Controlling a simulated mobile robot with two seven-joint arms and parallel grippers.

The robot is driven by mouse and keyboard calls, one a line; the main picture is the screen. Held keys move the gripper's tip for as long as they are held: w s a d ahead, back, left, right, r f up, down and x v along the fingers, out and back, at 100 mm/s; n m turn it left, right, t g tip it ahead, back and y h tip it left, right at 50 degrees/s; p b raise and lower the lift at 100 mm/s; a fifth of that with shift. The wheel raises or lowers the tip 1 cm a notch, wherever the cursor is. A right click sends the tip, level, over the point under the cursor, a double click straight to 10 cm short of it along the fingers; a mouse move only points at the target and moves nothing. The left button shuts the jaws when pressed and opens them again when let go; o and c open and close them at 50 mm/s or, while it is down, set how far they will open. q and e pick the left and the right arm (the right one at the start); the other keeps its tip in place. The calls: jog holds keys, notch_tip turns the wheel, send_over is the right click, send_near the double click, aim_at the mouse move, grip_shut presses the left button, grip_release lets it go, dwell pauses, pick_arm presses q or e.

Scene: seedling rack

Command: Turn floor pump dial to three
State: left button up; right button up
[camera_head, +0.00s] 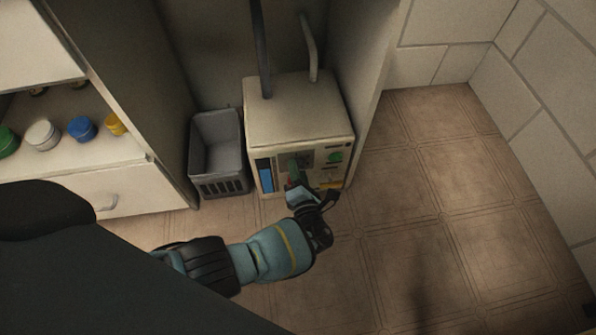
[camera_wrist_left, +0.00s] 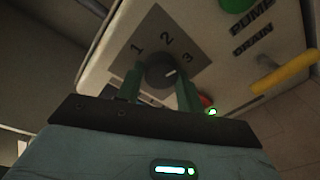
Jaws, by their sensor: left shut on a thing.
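The floor pump (camera_head: 298,112) is a cream box standing on the floor, with hoses rising from its top. In the left wrist view its dial (camera_wrist_left: 158,69) is a dark round knob on a grey plate marked 1, 2 and 3 (camera_wrist_left: 151,46). A short light mark on the knob points right and slightly up, roughly toward the 3. My left gripper (camera_head: 294,173) is at the pump's front panel. Its green fingers (camera_wrist_left: 160,84) stand on either side of the knob, shut on it. In the head view the gripper largely hides the dial. My right gripper does not show.
Beside the dial are a green button (camera_head: 335,157), a yellow handle (camera_wrist_left: 285,72) and PUMP and DRAIN lettering. A grey basket (camera_head: 217,185) stands left of the pump. A cabinet wall rises close on its right. The tiled floor (camera_head: 430,190) at right is clear.

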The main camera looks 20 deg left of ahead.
pick_arm(q)
jog(key=shift+w+m, duration=0.1)
jog(key=shift+m, duration=1)
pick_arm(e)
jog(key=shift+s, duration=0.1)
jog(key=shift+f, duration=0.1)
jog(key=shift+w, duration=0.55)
pick_arm(q)
jog(key=shift+r, duration=0.1)
jog(key=o, duration=1)
jog(key=p+v, duration=0.2)
jog(key=v, duration=0.5)
jog(key=shift+s+d, duration=0.3)
jog(key=shift+s, duration=0.05)
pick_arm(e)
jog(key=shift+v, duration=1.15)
